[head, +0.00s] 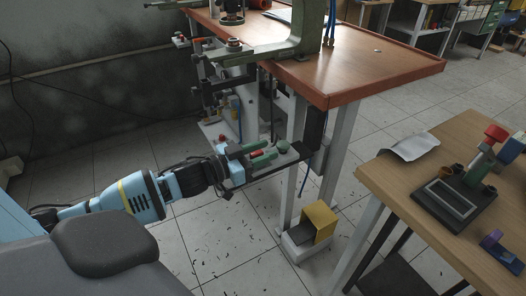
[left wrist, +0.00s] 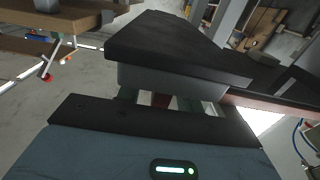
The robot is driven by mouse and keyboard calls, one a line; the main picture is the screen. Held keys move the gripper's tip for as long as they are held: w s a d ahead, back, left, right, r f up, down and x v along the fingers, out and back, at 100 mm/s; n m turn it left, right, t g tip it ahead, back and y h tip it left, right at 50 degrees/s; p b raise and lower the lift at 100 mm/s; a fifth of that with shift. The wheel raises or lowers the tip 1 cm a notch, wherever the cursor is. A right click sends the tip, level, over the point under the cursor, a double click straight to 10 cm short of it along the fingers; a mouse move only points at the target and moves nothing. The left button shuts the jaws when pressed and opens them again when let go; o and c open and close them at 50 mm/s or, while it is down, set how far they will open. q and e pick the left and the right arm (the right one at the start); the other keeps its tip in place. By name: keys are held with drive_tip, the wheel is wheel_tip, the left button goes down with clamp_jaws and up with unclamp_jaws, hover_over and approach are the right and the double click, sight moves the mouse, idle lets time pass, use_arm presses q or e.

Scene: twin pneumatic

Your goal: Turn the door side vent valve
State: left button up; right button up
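My left gripper (head: 254,155) reaches from the left to a small valve assembly below the press table. Its two green fingers stand on either side of a small red part (left wrist: 162,101), which looks like the valve's handle. In the left wrist view pale gaps show between the red part and the fingers (left wrist: 169,102), so the gripper looks open around it. A dark plate on a grey block (left wrist: 175,75) lies just beyond the fingers and hides the rest of the valve. My right gripper is not in view.
The brown-topped press table (head: 370,68) overhangs the valve, with a green press frame (head: 311,35) on it. A yellow pedal guard (head: 320,222) stands on the floor below. A wooden bench (head: 400,192) with a fixture is at right. Tiled floor is open between them.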

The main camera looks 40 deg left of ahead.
use_arm(q)
drive_tip(key=shift+c, duration=0.2)
clamp_jaws()
idle(0.3)
